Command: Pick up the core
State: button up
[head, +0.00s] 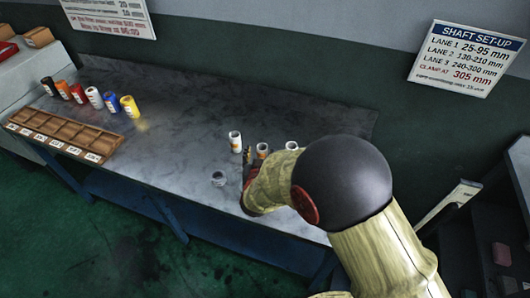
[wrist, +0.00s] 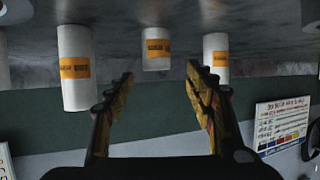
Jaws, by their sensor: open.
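Several white cores with orange labels stand upright on the grey workbench (head: 185,115). In the head view one is at the left (head: 235,142), one beside it (head: 262,150) is partly hidden by my arm, and one is further right (head: 292,145). The wrist view is upside down and shows a near core (wrist: 76,85), a middle core (wrist: 155,57) and another core (wrist: 215,48). My gripper (wrist: 160,75) is open and empty, its fingers on either side of the middle core's line of view. In the head view my gripper (head: 248,158) is low beside the cores, mostly hidden by my arm.
A grey, open-topped round item (head: 219,178) stands near the bench's front edge. Several coloured canisters (head: 95,97) stand at the back left, behind a wooden compartment tray (head: 60,133). The bench between them and the cores is clear. A "Shaft set-up" sign (head: 466,58) hangs on the wall.

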aim_at(262, 145)
jog(key=b+x, duration=0.1)
jog(key=x, duration=0.2)
jog(key=b+x, duration=0.1)
jog(key=x, duration=0.1)
jog(key=shift+d+f+b, duration=0.3)
jog(key=shift+f, duration=0.15)
jog(key=shift+w+f, duration=0.1)
jog(key=shift+w, duration=0.35)
jog(key=shift+c, duration=1)
jog(key=c, duration=1)
